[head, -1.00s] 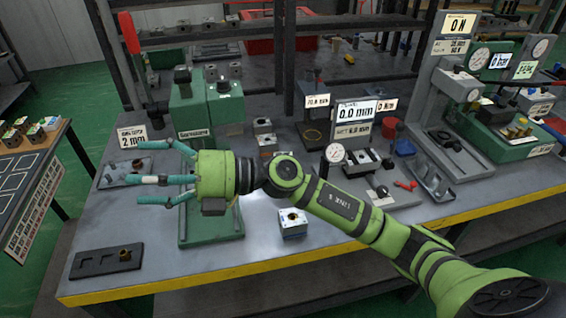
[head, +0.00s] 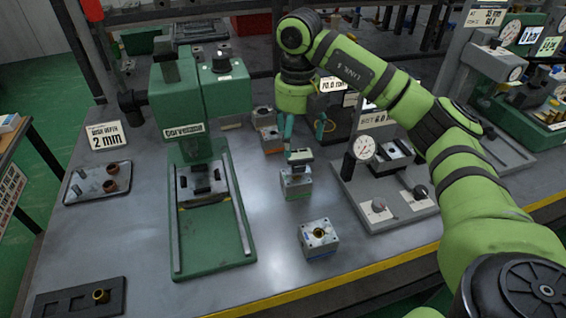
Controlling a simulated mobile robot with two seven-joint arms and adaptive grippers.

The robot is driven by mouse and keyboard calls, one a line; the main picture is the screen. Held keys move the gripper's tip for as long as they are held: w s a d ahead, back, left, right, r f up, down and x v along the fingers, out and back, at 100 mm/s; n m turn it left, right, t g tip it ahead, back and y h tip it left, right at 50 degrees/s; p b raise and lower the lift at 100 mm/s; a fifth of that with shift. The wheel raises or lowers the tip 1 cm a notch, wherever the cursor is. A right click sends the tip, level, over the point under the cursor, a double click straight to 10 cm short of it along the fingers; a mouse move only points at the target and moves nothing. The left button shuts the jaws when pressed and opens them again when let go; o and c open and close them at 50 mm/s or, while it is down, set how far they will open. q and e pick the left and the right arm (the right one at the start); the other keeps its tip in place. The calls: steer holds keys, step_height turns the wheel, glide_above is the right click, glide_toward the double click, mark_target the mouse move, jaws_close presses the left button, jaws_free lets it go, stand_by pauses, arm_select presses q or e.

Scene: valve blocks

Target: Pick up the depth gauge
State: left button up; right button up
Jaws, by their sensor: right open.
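The depth gauge appears to be the round white dial (head: 364,148) with a dark body, standing on the grey plate (head: 352,192) right of the middle in the head view. My right gripper (head: 303,143) hangs from the upper middle with its teal fingers pointing down and spread. It is open, with nothing seen in it. It is left of the dial and apart from it, over or just behind a small valve block (head: 296,184). Whether a finger touches that block I cannot tell. My left gripper is not in view.
A green press (head: 212,235) stands to the left. Another valve block (head: 318,240) sits near the front edge, and more blocks (head: 268,138) stand behind the gripper. A tray (head: 80,184) and a dark holder (head: 65,298) lie at left. My right forearm covers the right side.

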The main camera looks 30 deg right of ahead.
mark_target(299, 153)
steer(key=shift+s+f, duration=0.15)
steer(key=shift+f, duration=0.25)
steer(key=f, duration=0.2)
steer(key=shift+s+d+f+p, duration=0.15)
steer(key=shift+s+f+p, duration=0.1)
steer(key=shift+f+p, duration=0.1)
step_height(299, 153, down, 3)
steer(key=shift+s+d+r, duration=0.1)
steer(key=shift+d+r, duration=0.05)
steer(key=shift+r, duration=0.05)
steer(key=shift+f, duration=0.7)
steer(key=c, duration=1.6)
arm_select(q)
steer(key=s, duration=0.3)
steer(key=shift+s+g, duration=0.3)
arm_select(e)
jaws_close()
